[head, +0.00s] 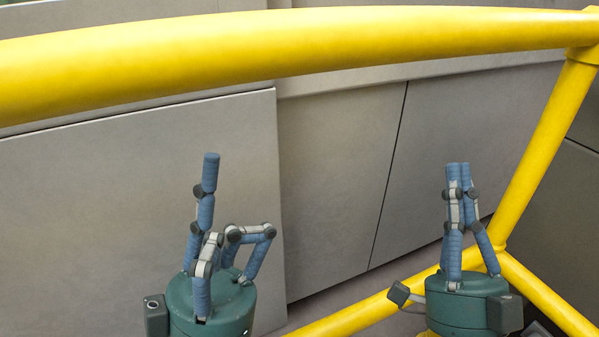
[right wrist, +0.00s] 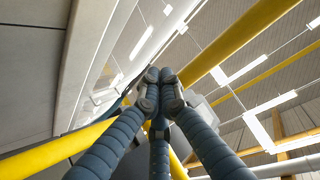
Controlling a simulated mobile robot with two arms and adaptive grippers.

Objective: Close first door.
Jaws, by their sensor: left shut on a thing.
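A large grey door panel (head: 100,200) fills the left of the head view. Its right edge stands out in front of the grey panels beside it. My left gripper (head: 228,225) is in front of this door near its right edge, one finger straight up and the others bent. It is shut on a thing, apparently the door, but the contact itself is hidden. My right gripper (head: 458,168) is to the right, in front of the grey panels, apart from the door. Its fingers are together and empty; they also meet in the right wrist view (right wrist: 163,76).
A thick yellow rail (head: 300,48) crosses the top of the head view, in front of the panels. A yellow post (head: 545,150) and lower rail (head: 355,315) frame the right side. A flat grey panel (head: 340,180) lies right of the door.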

